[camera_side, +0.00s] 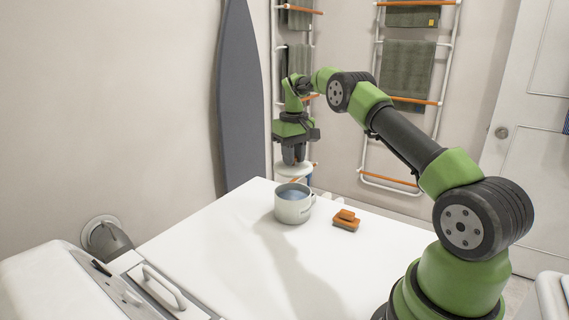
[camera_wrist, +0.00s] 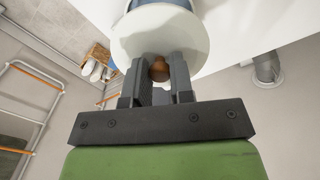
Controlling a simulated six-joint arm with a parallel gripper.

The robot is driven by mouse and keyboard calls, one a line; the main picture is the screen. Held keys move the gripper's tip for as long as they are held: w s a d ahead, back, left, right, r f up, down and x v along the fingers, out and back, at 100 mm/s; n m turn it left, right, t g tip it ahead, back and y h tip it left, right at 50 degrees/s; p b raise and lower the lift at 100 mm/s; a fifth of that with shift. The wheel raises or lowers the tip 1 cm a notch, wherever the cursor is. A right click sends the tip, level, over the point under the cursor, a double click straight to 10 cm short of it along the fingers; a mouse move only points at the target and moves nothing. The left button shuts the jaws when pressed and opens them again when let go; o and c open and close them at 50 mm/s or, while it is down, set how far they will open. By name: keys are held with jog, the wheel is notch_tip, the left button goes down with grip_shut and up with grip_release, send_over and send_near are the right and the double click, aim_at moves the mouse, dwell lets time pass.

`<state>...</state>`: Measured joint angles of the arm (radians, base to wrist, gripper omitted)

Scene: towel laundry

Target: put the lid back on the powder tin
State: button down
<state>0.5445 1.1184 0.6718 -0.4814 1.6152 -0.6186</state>
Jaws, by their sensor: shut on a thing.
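My gripper (camera_side: 293,160) points down and is shut on the lid's knob. In the wrist view the brown knob (camera_wrist: 160,71) sits between the fingers of my gripper (camera_wrist: 160,80), and the lid (camera_wrist: 150,36) covers most of the tin. A strip of blue shows past the lid's top edge there.
An orange block-like item (camera_side: 346,220), perhaps a brush, lies right of the tin. The white table top (camera_side: 215,245) is clear to the left and front. A grey ironing board (camera_side: 240,100) and towel racks (camera_side: 408,110) stand behind.

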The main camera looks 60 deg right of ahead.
notch_tip(320, 180, down, 6)
dwell(0.6)
jog(key=shift+f, duration=0.25)
dwell(1.9)
jog(key=shift+c, duration=2.2)
grip_release()
jog(key=shift+r, duration=3.5)
grip_shut()
